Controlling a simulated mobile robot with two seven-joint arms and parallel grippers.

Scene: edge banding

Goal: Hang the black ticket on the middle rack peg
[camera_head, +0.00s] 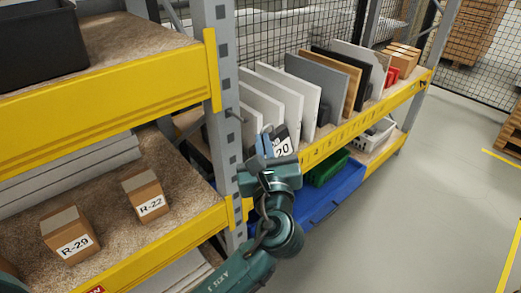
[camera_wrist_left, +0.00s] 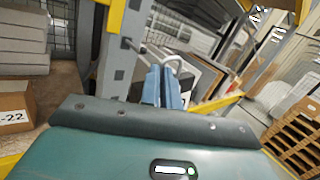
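The black ticket (camera_head: 284,131) has a white label whose visible part reads "20". My left gripper (camera_head: 265,141) is shut on it, with its blue fingers close together. In the left wrist view the two fingers (camera_wrist_left: 162,87) stand upright, and a pale loop (camera_wrist_left: 176,62) curves above them. A dark rack peg (camera_head: 235,116) sticks out of the grey perforated upright. A peg (camera_wrist_left: 132,44) also shows in the left wrist view, left of the fingers. The ticket is apart from the peg, to its right. I cannot tell whether this is the middle peg. My right gripper is not in view.
The grey upright (camera_head: 223,150) stands just left of my gripper. Yellow shelf beams (camera_head: 120,82) run at left. Boxes R-29 (camera_head: 69,234) and R-22 (camera_head: 146,193) sit on the lower shelf. Several upright panels (camera_head: 318,82) stand behind the ticket. A blue bin (camera_head: 335,195) is below.

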